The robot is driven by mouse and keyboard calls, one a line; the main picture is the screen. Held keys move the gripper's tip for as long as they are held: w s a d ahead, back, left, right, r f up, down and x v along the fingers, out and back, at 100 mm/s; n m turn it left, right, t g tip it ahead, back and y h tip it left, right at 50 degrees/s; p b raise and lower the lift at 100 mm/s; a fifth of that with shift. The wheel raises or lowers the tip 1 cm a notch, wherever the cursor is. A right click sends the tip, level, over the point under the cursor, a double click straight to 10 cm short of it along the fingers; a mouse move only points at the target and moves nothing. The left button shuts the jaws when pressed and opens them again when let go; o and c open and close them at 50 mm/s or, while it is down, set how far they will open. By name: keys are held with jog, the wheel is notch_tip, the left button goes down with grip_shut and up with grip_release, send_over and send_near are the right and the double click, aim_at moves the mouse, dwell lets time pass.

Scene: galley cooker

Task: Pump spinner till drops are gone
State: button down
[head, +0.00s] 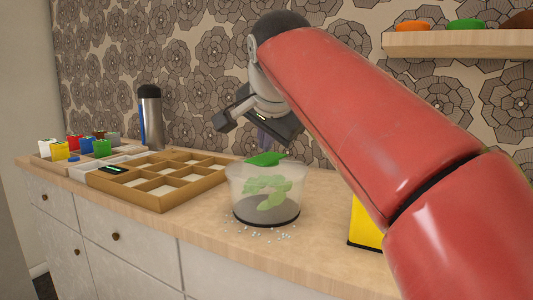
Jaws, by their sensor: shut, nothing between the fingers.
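The salad spinner (265,205) is a clear bowl with a dark base, standing upright on the counter. Green leaves (270,188) lie inside it. A green part (265,159), apparently its pump knob, sits at its top. Small pale drops (262,233) are scattered on the counter around its base. My gripper (263,143) is above the spinner, shut and with nothing held. Its fingers point down near the green part; I cannot tell whether they touch it.
A wooden compartment tray (157,200) is left of the spinner. A steel flask (151,120) stands at the back. A yellow object (364,228) is at right, partly hidden by my arm. A shelf (455,43) hangs upper right.

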aim_at(266, 159)
notch_tip(266, 159, up, 3)
jog(key=p, duration=0.3)
jog(key=shift+r, duration=1.1)
jog(key=shift+s, duration=0.15)
